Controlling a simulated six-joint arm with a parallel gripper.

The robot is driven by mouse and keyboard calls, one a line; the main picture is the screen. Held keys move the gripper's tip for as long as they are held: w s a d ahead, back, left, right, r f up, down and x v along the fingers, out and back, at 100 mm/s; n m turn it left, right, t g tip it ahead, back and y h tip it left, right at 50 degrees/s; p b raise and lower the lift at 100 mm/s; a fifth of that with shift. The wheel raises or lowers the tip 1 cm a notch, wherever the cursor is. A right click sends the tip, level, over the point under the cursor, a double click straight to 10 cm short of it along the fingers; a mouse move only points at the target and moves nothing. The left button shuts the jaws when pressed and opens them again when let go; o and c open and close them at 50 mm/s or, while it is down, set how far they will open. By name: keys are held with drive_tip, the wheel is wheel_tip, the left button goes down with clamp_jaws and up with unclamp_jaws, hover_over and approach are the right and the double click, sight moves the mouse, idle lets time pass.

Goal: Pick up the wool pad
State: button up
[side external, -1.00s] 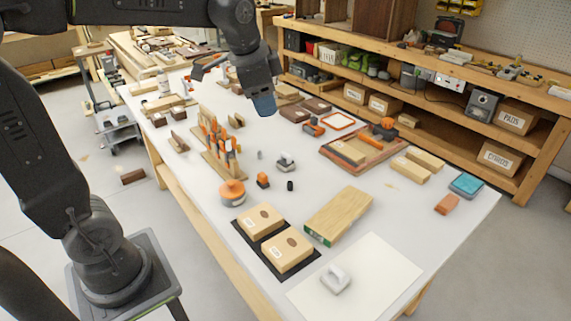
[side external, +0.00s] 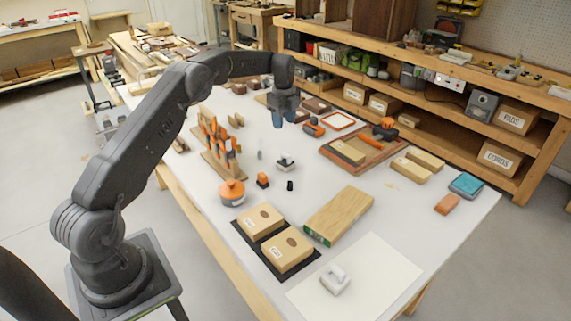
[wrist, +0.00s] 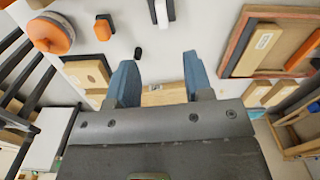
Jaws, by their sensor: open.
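My gripper (side external: 284,118) hangs over the far middle of the white table, pointing down, above the tabletop. Its two blue fingers are apart with nothing between them, as the wrist view (wrist: 158,78) also shows. I cannot tell for certain which thing is the wool pad. A small white block with a raised top (side external: 335,280) lies on a white sheet (side external: 377,269) at the near end, well away from my gripper.
Two labelled boxes (side external: 261,219) sit on a black mat, beside a long wooden block (side external: 338,215). An orange-topped round tin (side external: 232,191) and an upright rack with orange tools (side external: 217,145) stand left. A wooden tray (side external: 330,158) lies right.

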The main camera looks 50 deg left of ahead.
sight(286, 154)
wheel_tip(286, 154, down, 8)
drive_tip(key=shift+f, duration=0.25)
drive_tip(key=shift+w+d+f, duration=0.1)
drive_tip(key=shift+f, duration=1.2)
drive_tip(key=shift+w+d+f, duration=0.1)
drive_tip(key=shift+f, duration=1.2)
drive_tip(key=shift+c, duration=0.5)
clamp_jaws()
